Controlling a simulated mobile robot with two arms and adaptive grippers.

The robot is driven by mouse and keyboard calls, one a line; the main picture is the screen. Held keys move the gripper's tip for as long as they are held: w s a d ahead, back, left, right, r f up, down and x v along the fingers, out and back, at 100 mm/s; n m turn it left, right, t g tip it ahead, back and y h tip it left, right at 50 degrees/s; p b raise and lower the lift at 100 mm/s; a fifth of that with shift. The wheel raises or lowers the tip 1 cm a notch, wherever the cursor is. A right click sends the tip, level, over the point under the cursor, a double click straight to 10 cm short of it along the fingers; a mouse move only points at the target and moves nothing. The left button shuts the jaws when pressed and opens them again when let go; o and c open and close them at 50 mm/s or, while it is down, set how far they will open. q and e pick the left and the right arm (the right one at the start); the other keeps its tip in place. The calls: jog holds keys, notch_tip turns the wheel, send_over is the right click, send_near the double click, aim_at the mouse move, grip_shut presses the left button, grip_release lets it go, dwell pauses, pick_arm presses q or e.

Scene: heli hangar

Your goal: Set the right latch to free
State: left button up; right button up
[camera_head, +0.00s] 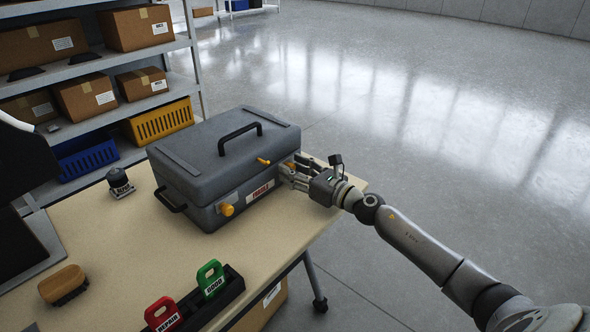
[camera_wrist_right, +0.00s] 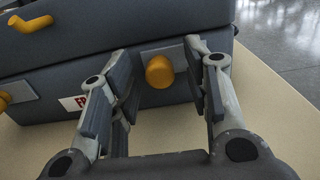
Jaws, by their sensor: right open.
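A dark grey hard case (camera_head: 215,165) stands closed on the table, with a black handle on its lid. Its front has an orange left latch knob (camera_head: 227,210), a small orange lever (camera_head: 263,161) higher up, and a red-and-white label between the latches. The right latch's orange knob (camera_wrist_right: 160,71) sits on a pale plate in the right wrist view. My right gripper (camera_head: 295,172) is at the right end of the case front. Its open fingers (camera_wrist_right: 157,80) stand either side of that knob, and in the head view they mostly hide it. My left gripper is out of view.
The table (camera_head: 130,250) also holds a small dark labelled object (camera_head: 119,184), a wooden brush (camera_head: 63,282), and green (camera_head: 211,277) and red (camera_head: 163,314) tags in a black holder. Shelves (camera_head: 90,65) stand behind. The floor at right is clear.

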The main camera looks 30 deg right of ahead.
aim_at(293, 158)
jog(key=c, duration=0.7)
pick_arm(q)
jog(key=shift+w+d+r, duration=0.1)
pick_arm(e)
grip_shut()
jog(key=d+b, duration=0.1)
jog(key=w+d+b, duration=0.1)
jog(key=d, duration=0.1)
jog(key=shift+f, duration=0.1)
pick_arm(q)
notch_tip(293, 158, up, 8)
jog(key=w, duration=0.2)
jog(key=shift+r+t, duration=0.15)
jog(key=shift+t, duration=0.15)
pick_arm(e)
jog(key=shift+w+d, duration=0.1)
jog(key=o, duration=0.7)
grip_release()
jog(key=shift+d, duration=0.1)
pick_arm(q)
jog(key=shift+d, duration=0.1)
